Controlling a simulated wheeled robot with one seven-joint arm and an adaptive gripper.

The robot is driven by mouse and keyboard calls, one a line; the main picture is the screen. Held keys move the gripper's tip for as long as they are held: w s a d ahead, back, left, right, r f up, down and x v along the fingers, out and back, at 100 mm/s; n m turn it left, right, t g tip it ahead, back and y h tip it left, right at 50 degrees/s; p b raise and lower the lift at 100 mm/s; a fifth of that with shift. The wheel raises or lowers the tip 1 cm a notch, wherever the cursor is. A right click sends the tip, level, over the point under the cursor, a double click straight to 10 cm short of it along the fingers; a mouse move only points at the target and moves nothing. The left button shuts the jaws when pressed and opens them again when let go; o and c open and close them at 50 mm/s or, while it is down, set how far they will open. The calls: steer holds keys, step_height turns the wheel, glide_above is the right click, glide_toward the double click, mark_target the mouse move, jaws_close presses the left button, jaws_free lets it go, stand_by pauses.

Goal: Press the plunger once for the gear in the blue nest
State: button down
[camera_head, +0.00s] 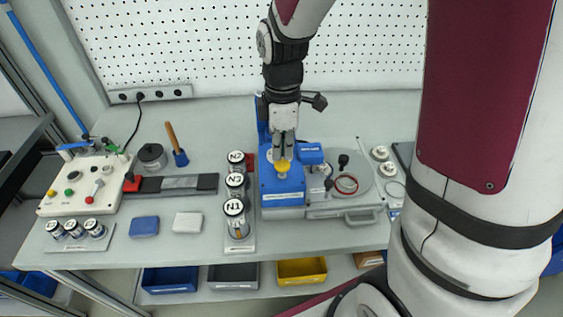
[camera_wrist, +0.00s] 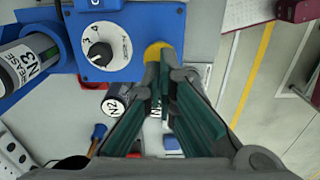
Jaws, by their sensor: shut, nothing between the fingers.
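The yellow round plunger knob (camera_head: 283,166) sits on the blue dispenser (camera_head: 280,186) in the middle of the table. It also shows in the wrist view (camera_wrist: 154,50), beside a dial with numbers (camera_wrist: 100,52) on the blue housing. A canister labelled N3 (camera_wrist: 28,62) lies in the blue holder there. My gripper (camera_head: 283,157) is shut and empty, pointing down directly over the knob; in the wrist view its fingertips (camera_wrist: 166,62) are at the knob's edge. I cannot tell whether they touch it. I cannot make out a gear or a blue nest.
Canisters labelled N (camera_head: 234,207) stand in a row left of the dispenser. A grey round plate with a red ring (camera_head: 346,184) is to its right. A control box (camera_head: 80,186) with buttons and a lever stands at the left. Coloured bins (camera_head: 302,271) are below the table.

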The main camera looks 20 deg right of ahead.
mark_target(282, 163)
steer(key=shift+f, duration=0.2)
steer(key=shift+f+b, duration=0.75)
steer(key=shift+f, duration=1.25)
steer(key=shift+r+p, duration=2.1)
steer(key=shift+r, duration=1.6)
